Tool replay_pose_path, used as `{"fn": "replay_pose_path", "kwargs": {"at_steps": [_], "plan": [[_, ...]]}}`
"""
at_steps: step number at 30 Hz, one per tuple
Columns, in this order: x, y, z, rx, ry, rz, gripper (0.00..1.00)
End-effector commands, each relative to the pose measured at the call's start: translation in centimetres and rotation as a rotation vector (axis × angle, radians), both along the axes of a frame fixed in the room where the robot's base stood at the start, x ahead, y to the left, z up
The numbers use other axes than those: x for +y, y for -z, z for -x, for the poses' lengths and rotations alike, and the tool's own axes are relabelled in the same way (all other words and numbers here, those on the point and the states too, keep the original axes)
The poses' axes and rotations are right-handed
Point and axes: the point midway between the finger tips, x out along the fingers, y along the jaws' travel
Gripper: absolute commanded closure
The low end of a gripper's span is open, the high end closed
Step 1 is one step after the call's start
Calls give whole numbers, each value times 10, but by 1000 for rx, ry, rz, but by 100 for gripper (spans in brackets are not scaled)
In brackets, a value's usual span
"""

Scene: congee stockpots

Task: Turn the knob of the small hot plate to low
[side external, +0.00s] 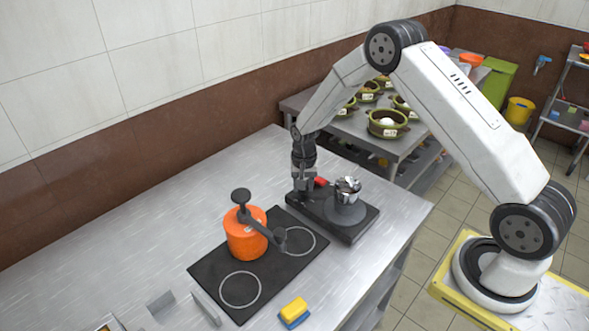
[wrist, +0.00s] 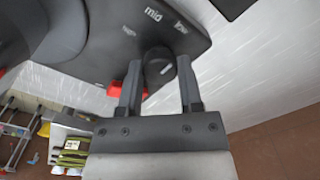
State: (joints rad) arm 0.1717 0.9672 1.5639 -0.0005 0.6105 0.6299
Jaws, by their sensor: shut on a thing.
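The small hot plate (side external: 360,227) is a dark slab on the steel counter with a grey round burner and a small metal pot (side external: 348,186) on it. In the wrist view its panel (wrist: 110,45) carries the labels "mid" and "low" and a third, blurred one. The black knob (wrist: 156,72) has a short white mark slanting up to the right; I cannot tell whether it lines up with "low". My gripper (wrist: 158,68) is shut on the knob, one finger on each side. In the side view my gripper (side external: 304,184) points down at the plate's back left end, hiding the knob.
A red part (side external: 321,182) is close beside my gripper. A two-ring black hob (side external: 215,270) with an orange pot (side external: 246,240) stands to the left. A yellow and blue sponge (side external: 294,310) lies near the front. The counter's back left (side external: 130,240) is clear.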

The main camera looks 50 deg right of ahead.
Motion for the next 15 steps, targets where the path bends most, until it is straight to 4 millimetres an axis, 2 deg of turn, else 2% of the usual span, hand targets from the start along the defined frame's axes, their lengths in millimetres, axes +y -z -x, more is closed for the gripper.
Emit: {"fn": "replay_pose_path", "kwargs": {"at_steps": [2,3,6,15], "plan": [[0,0,0,-1,2,-1,100],[0,0,0,-1,2,-1,48],[0,0,0,-1,1,-1,18],[0,0,0,0,0,0,18]]}}
